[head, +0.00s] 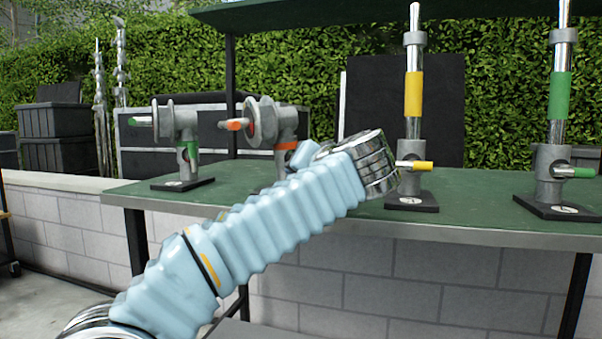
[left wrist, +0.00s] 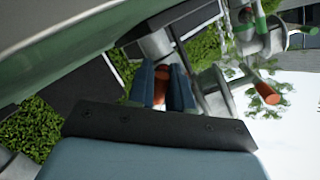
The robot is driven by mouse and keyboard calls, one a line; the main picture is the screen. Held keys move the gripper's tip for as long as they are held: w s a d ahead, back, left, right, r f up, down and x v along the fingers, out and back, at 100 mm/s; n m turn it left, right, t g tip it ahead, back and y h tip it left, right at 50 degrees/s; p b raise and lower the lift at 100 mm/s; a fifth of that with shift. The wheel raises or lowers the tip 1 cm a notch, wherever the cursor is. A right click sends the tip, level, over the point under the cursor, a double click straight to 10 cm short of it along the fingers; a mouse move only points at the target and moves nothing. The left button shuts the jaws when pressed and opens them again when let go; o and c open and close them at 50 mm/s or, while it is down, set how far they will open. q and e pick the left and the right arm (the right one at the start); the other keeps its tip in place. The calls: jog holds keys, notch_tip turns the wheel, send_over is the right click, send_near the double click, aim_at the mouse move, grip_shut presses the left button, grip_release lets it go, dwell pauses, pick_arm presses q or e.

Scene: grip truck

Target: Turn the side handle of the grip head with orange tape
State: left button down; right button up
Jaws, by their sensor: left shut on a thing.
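The grip head with orange tape (head: 287,145) stands on the green table, left of the middle in the head view. Its lower part is hidden behind my left arm. One orange-tipped handle (head: 235,124) points left from its top; an orange-tipped handle (left wrist: 268,95) also shows at the right of the left wrist view. My right gripper is not in view.
A grip head with green tape (head: 190,150) stands to the left on the green table (head: 480,213). Stands with yellow tape (head: 413,95) and green tape (head: 559,95) are to the right; the yellow-tipped handle (head: 414,165) is close to my wrist. Dark crates (head: 57,137) are far left.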

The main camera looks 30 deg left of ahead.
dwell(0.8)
pick_arm(q)
jog(key=c, duration=1.2)
grip_release()
jog(key=shift+o, duration=0.2)
jog(key=p+v, duration=0.1)
jog(key=v, duration=1.2)
jog(key=shift+s+d, duration=0.25)
jog(key=shift+s, duration=0.05)
jog(key=shift+r, duration=0.1)
